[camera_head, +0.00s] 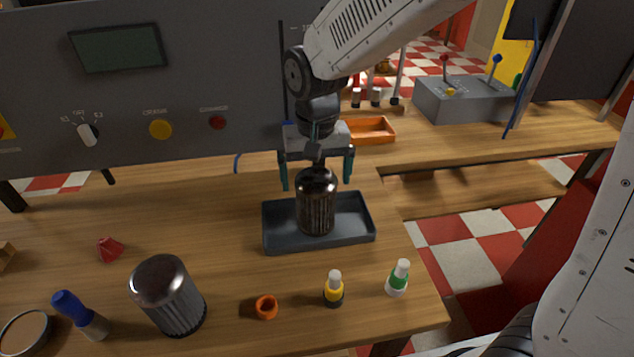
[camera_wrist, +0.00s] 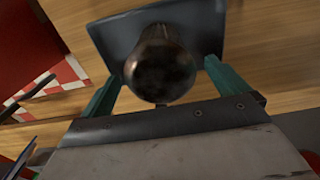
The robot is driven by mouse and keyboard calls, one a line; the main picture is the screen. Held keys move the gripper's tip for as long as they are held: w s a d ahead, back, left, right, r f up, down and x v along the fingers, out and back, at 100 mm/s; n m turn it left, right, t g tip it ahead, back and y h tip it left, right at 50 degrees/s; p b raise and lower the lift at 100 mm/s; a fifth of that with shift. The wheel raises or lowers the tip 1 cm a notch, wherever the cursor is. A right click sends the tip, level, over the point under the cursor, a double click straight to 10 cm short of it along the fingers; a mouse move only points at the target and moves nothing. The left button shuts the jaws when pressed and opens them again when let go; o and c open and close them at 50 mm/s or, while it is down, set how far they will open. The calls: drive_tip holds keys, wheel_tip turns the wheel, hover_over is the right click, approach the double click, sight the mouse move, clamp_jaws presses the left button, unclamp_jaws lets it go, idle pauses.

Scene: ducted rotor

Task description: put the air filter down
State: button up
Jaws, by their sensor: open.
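A dark, shiny ribbed cylinder, which looks like the air filter (camera_head: 316,203), stands upright in a shallow grey tray (camera_head: 280,240). In the wrist view the filter's round top (camera_wrist: 160,70) shows between the fingers, with the tray (camera_wrist: 108,36) beneath it. My gripper (camera_head: 317,180) is above the filter, pointing down. Its two green fingers are spread wide, one on each side of the filter's top, with gaps visible in the head view. A second, larger metallic ribbed cylinder (camera_head: 168,296) stands on the table at the front left.
An orange ring (camera_head: 266,307), a yellow bottle (camera_head: 334,289) and a green-and-white bottle (camera_head: 398,278) stand near the front edge. A blue-handled tool (camera_head: 78,313) and a red piece (camera_head: 109,249) are at left. A grey control panel (camera_head: 150,90) stands behind; an orange bin (camera_head: 371,130) is farther back.

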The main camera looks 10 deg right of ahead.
wheel_tip(320, 180, up, 10)
drive_tip(key=s+d+t, duration=0.1)
drive_tip(key=s+d, duration=1.7)
drive_tip(key=s, duration=0.3)
drive_tip(key=shift+s, duration=0.4)
drive_tip(key=shift+d, duration=0.1)
